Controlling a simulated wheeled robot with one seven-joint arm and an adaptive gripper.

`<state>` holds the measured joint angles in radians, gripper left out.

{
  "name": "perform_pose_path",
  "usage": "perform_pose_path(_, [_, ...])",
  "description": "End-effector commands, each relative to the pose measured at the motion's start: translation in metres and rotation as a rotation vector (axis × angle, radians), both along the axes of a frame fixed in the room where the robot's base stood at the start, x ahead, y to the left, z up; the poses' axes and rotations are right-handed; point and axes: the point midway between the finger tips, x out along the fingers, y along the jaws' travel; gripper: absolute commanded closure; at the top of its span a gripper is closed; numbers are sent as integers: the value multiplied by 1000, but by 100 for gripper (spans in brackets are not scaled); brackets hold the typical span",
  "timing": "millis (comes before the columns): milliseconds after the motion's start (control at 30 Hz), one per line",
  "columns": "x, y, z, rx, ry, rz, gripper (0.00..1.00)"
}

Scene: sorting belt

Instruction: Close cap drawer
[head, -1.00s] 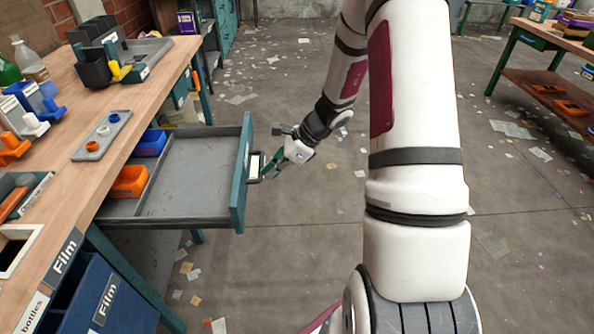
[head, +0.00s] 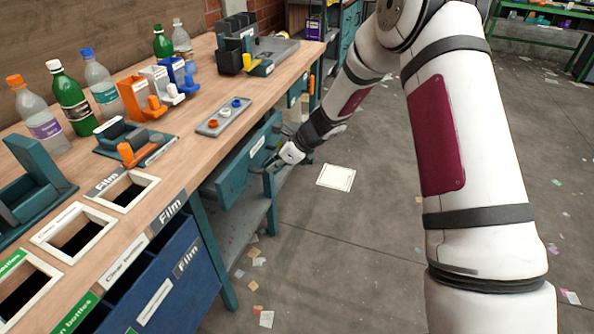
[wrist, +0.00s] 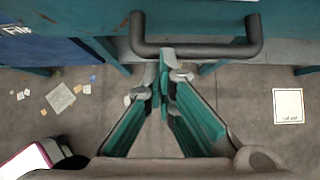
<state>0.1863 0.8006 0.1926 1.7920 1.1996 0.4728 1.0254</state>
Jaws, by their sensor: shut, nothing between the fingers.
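The teal cap drawer (head: 236,172) is under the workbench, its front near the bench edge. The front seems to stand slightly out, and its inside is almost wholly hidden by the bench top. In the wrist view the dark bar handle (wrist: 195,49) crosses the top of the picture in front of the teal drawer front (wrist: 200,15). My gripper (head: 266,169) is at the drawer front by the handle. In the wrist view its teal fingers (wrist: 164,58) are shut and empty, with the tips at the handle bar; I cannot tell whether they touch it.
The wooden workbench (head: 180,118) carries bottles, coloured holders and a grey tray with caps (head: 224,117). Blue bins (head: 165,285) hang at its front left. Several papers lie on the open floor (head: 350,250) to the right.

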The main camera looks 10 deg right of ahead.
Motion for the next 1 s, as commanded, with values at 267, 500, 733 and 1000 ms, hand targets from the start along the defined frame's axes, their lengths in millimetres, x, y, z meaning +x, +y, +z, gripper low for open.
perform_pose_path(267, [20, 30, 0, -1, 1, 1, 100])
perform_pose_path(500, [25, 37, 0, 0, 1, -1, 100])
perform_pose_path(733, [26, 37, 0, -1, 1, 0, 100])
perform_pose_path(1000, [25, 33, 1, -1, 0, -1, 100])
